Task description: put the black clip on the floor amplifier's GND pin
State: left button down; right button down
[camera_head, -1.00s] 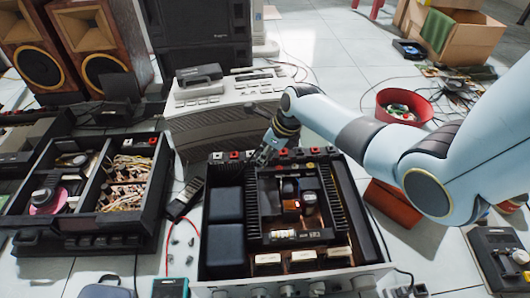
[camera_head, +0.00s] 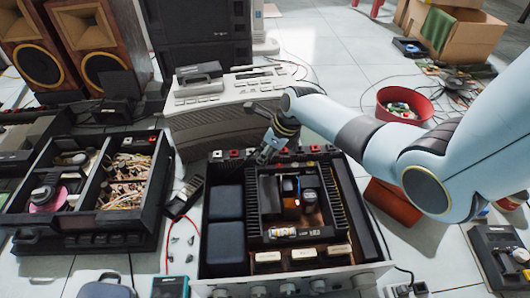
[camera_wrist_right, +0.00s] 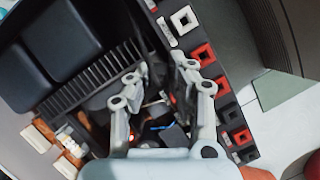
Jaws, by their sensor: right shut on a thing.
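The floor amplifier (camera_head: 215,270) is an open black case in the middle of the head view, its circuit parts showing inside. My right gripper (camera_head: 263,158) is at its rear edge, by the row of red, white and black sockets. In the right wrist view the gripper (camera_wrist_right: 158,80) reaches over the inner edge of that row. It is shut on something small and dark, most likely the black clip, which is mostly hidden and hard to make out. I cannot tell which part is the GND pin. My left gripper is not in view.
A beige keyboard-like unit (camera_head: 225,88) stands behind the amplifier. A second open black case (camera_head: 95,225) lies to the left, with a dark handset (camera_head: 185,197) between. A red bowl (camera_head: 404,97) and a brown box (camera_head: 393,203) are to the right.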

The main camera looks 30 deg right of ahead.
jog(key=shift+f, duration=0.45)
dwell(0.3)
jog(key=c, duration=1.1)
grip_release()
jog(key=v, duration=1.2)
